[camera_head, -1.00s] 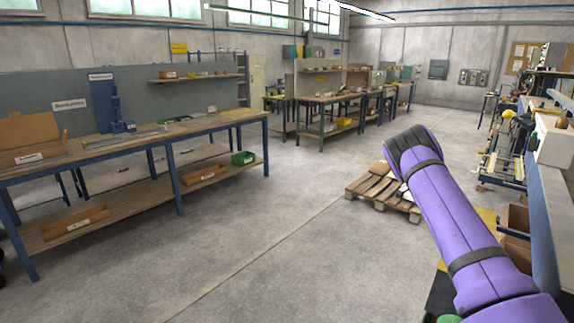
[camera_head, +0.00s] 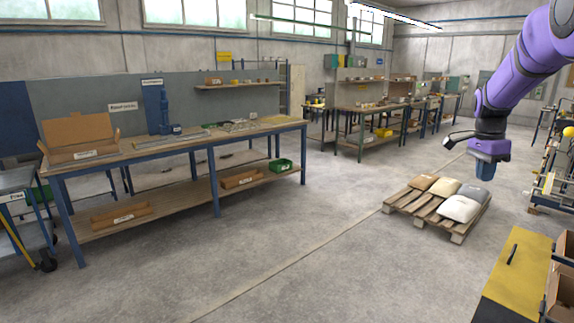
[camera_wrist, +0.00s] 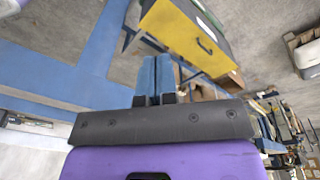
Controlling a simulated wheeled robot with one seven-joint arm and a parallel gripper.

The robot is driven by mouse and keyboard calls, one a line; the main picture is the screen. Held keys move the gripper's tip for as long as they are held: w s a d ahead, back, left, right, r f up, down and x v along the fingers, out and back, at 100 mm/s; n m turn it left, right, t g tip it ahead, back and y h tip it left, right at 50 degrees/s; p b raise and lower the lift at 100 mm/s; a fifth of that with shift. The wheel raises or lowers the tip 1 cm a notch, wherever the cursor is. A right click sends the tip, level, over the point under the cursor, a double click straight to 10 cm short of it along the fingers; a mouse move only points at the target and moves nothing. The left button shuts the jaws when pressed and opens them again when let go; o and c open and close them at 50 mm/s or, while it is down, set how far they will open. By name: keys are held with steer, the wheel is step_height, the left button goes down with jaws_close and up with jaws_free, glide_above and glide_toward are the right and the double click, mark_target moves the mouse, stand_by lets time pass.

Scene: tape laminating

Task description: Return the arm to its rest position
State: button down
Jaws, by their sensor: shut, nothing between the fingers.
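My arm reaches in from the upper right of the head view, and my gripper (camera_head: 486,175) hangs down at its end. It is in the air, in front of the pallet area in the picture. The wrist view shows my gripper's blue fingers (camera_wrist: 154,75) side by side, shut and empty. The purple and black wrist housing fills the bottom of that view. Part of the upper arm is cut off by the picture edge.
A yellow-topped unit (camera_head: 518,262) with a black handle stands at the lower right. Sacks lie on a wooden pallet (camera_head: 458,232). A long workbench (camera_head: 185,146) stands left, beside a blue trolley (camera_head: 18,182). The floor (camera_head: 300,235) between is clear.

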steer(key=s+a+r+n+t+y, duration=0.1)
steer(key=s+a+r+n+t, duration=0.1)
steer(key=s+a+r+n, duration=0.55)
steer(key=s+a+r+n+t, duration=0.15)
steer(key=s+a, duration=0.35)
steer(key=s, duration=0.5)
steer(key=s+a+f+n+t, duration=0.1)
steer(key=s+a+n, duration=0.3)
steer(key=s, duration=0.5)
steer(key=s+a+f+n+t, duration=0.1)
steer(key=s+a+n, duration=0.3)
steer(key=s, duration=0.4)
steer(key=shift+s+a+n, duration=0.25)
steer(key=shift+s+n, duration=0.15)
steer(key=shift+n, duration=0.1)
steer(key=shift+f+t, duration=0.1)
steer(key=shift+t, duration=0.15)
